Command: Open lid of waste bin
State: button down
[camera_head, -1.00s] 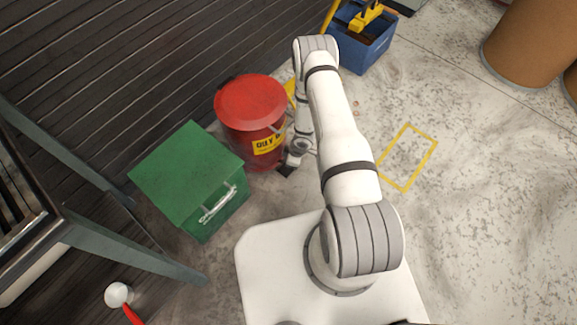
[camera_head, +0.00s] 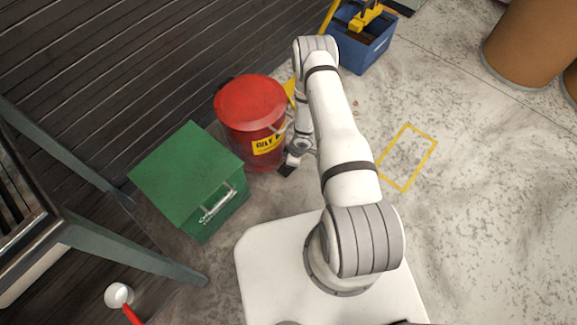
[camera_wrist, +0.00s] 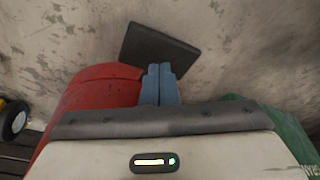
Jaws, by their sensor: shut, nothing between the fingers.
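The waste bin (camera_head: 250,115) is a red drum with a yellow label, standing left of my arm in the head view. Its round red lid (camera_head: 250,98) looks closed. A dark square plate (camera_wrist: 160,50), which looks like the bin's pedal, juts out at its foot. A dark piece also shows low at the bin's right in the head view (camera_head: 287,170). In the wrist view, my gripper (camera_wrist: 160,70) is shut and empty, its bluish fingertips overlapping the plate's lower edge. I cannot tell whether they touch it. The bin's red side (camera_wrist: 90,95) is just left of the fingers.
A green box (camera_head: 187,175) with a metal handle stands close to the bin's front left. A dark slatted wall (camera_head: 150,60) is behind both. A blue bucket (camera_head: 365,45) stands farther back. The floor right of my arm, with a yellow outline (camera_head: 407,157), is clear.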

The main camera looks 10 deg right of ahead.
jog(key=shift+f, duration=0.15)
jog(key=shift+f+b, duration=1.9)
jog(key=shift+f, duration=0.05)
jog(key=shift+r, duration=0.2)
jog(key=shift+s+p+v, duration=0.15)
jog(key=shift+p+v, duration=0.65)
jog(key=shift+v, duration=0.2)
jog(key=shift+s+p+v, duration=0.15)
jog(key=shift+p+v, duration=0.65)
jog(key=shift+v, duration=0.25)
jog(key=shift+s+p+v, duration=0.2)
jog(key=shift+p+v, duration=0.6)
jog(key=shift+v, duration=0.2)
jog(key=shift+a, duration=0.1)
